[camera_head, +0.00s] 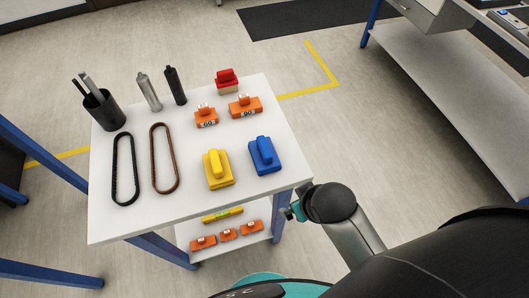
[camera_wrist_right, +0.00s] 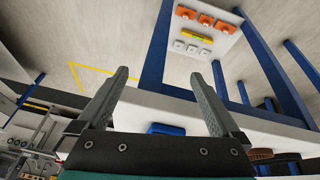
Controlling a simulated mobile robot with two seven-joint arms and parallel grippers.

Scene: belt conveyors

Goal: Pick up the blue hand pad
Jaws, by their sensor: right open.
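The blue hand pad (camera_head: 264,155) lies at the near right part of the white tabletop in the head view, its raised grip upward. A yellow hand pad (camera_head: 217,169) lies just left of it, apart. In the right wrist view, part of the blue pad (camera_wrist_right: 166,129) shows low between the fingers. My right gripper (camera_wrist_right: 158,74) is open and empty in that view. In the head view, my right arm reaches the table's right near corner, and the fingers cannot be made out. My left gripper is not in view.
The white table (camera_head: 116,216) also carries orange blocks (camera_head: 245,106), a red block (camera_head: 227,77), black and brown belts (camera_head: 164,159), bottles (camera_head: 149,91) and a black tool cup (camera_head: 103,110). A lower shelf (camera_head: 240,217) holds small orange items. A bench (camera_head: 440,105) stands at right.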

